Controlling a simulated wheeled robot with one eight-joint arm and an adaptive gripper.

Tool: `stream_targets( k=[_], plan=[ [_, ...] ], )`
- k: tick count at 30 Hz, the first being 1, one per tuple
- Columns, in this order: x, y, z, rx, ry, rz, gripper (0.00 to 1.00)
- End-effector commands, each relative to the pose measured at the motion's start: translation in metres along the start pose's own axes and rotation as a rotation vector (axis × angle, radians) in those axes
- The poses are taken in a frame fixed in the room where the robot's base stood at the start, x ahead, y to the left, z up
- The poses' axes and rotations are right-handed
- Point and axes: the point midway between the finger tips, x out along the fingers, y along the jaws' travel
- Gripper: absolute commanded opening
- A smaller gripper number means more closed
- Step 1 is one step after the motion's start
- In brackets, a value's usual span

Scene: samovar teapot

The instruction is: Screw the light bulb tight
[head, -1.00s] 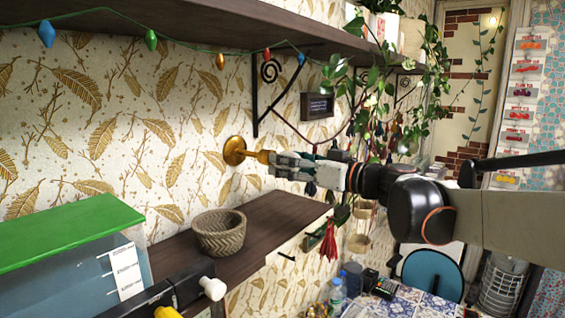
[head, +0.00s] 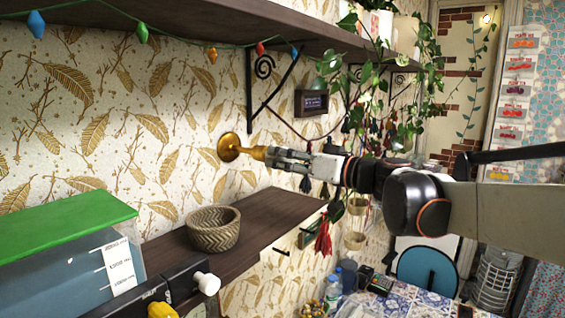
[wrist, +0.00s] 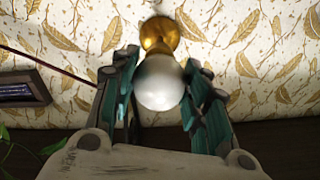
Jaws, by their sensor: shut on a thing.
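A white round light bulb (wrist: 160,84) sits at a brass-coloured wall socket (wrist: 160,36) in the wrist view. The socket (head: 229,147) also shows in the head view, fixed to the patterned wall, with its neck pointing at my gripper. My gripper (head: 272,155) reaches in from the right, nearly level, and is shut on the bulb. In the wrist view its fingers (wrist: 158,95) stand on both sides of the bulb. The bulb is hidden by the fingers in the head view. Its base and thread cannot be seen.
A wooden shelf (head: 150,26) with a string of coloured lights (head: 142,31) runs above. A lower shelf (head: 262,212) with a wicker basket (head: 213,230) is below my gripper. A dark bracket (head: 250,95) and hanging plant (head: 385,75) are nearby. A green-lidded tank (head: 70,255) stands lower left.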

Motion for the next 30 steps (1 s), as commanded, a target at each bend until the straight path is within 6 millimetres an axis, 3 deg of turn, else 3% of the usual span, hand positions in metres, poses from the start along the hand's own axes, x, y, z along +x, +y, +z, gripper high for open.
stream_targets(
  k=[30],
  plan=[
    [-0.0001,-0.0006,0.0001,0.951,0.001,0.001,0.19]
  ],
)
